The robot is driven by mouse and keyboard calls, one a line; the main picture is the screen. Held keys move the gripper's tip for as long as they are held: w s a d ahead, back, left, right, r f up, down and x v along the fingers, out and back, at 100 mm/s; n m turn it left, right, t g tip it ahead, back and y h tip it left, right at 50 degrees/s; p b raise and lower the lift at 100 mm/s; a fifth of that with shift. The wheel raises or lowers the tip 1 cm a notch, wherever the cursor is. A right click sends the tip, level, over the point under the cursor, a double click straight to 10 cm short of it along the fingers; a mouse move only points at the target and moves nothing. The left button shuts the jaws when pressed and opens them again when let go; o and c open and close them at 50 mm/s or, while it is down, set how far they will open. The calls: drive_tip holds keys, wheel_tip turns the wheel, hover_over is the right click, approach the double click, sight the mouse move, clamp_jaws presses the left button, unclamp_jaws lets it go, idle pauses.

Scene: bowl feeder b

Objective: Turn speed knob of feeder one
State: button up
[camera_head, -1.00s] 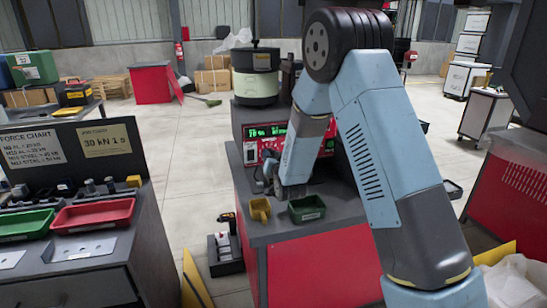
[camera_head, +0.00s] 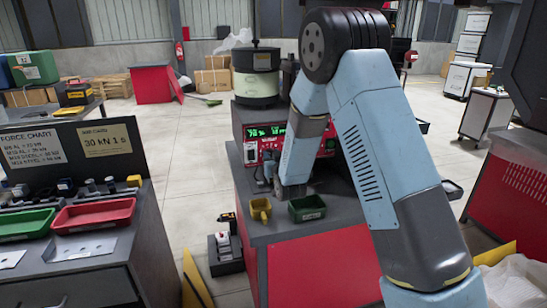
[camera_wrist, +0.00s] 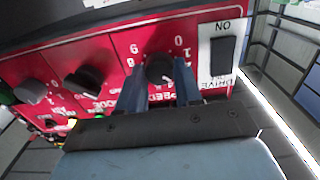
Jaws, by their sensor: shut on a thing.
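The feeder's red control panel (camera_head: 252,154) has green lit digits and stands on the grey bench top. In the wrist view the panel (camera_wrist: 123,47) shows a dark round speed knob (camera_wrist: 158,67) with a numbered scale and the word SPEED, partly hidden. My gripper (camera_wrist: 158,80) has its two blue-grey fingers on either side of this knob, shut on it. In the head view my gripper (camera_head: 278,186) is at the panel front, and my arm hides the knob.
The wrist view shows a black drive switch (camera_wrist: 222,57) right of the knob, and a black mode knob (camera_wrist: 84,82) and a grey knob (camera_wrist: 31,91) to its left. A yellow scoop (camera_head: 260,208) and a green bin (camera_head: 307,208) sit on the bench below my gripper.

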drive_tip(key=shift+d, duration=0.1)
drive_tip(key=o, duration=1)
drive_tip(key=shift+o, duration=0.2)
drive_tip(key=shift+s, duration=0.15)
drive_tip(key=v, duration=1.3)
drive_tip(key=shift+s, duration=0.2)
drive_tip(key=shift+d, duration=0.1)
